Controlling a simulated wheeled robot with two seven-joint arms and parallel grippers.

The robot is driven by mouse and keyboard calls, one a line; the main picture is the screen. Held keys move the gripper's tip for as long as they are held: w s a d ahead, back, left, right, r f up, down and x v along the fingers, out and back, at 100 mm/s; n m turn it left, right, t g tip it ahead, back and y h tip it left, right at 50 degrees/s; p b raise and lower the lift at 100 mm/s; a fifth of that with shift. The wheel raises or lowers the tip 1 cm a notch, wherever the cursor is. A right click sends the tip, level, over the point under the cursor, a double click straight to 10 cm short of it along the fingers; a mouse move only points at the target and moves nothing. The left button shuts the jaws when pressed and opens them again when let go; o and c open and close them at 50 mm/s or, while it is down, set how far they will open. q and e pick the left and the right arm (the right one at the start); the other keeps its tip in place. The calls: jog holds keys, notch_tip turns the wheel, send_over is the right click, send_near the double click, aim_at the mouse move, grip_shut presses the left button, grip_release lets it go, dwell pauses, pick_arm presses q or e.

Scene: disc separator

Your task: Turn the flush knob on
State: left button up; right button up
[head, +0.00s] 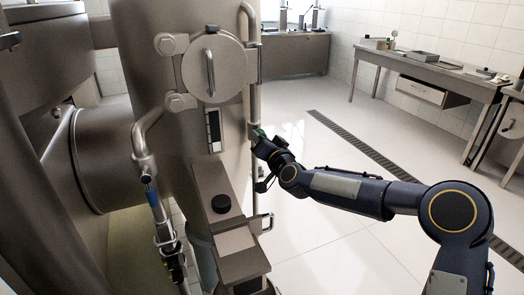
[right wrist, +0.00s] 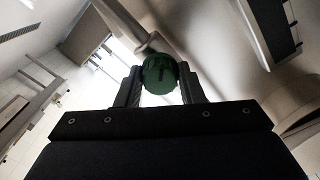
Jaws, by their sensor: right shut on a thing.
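The flush knob (right wrist: 160,78) is a round green knob on a metal pipe (right wrist: 138,40) beside the steel machine. In the right wrist view it sits between the two dark fingers of my right gripper (right wrist: 159,86), one finger against each side. In the head view only a small green part of the knob (head: 257,133) shows at the pipe, right of the machine body. My right gripper (head: 261,142) reaches it from the right and partly hides it. The gripper is shut on the knob. My left gripper is in neither view.
The steel machine (head: 150,60) with a round hatch (head: 213,68) stands just left of the knob. A box with a black button (head: 221,203) is below. A blue-handled valve (head: 151,195) is at lower left. The white floor (head: 330,240) on the right is clear up to the benches (head: 430,70).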

jog(key=shift+m+b, duration=2.9)
jog(key=shift+m, duration=1.3)
jog(key=o, duration=1)
jog(key=b+v, duration=0.1)
jog(key=v, duration=0.7)
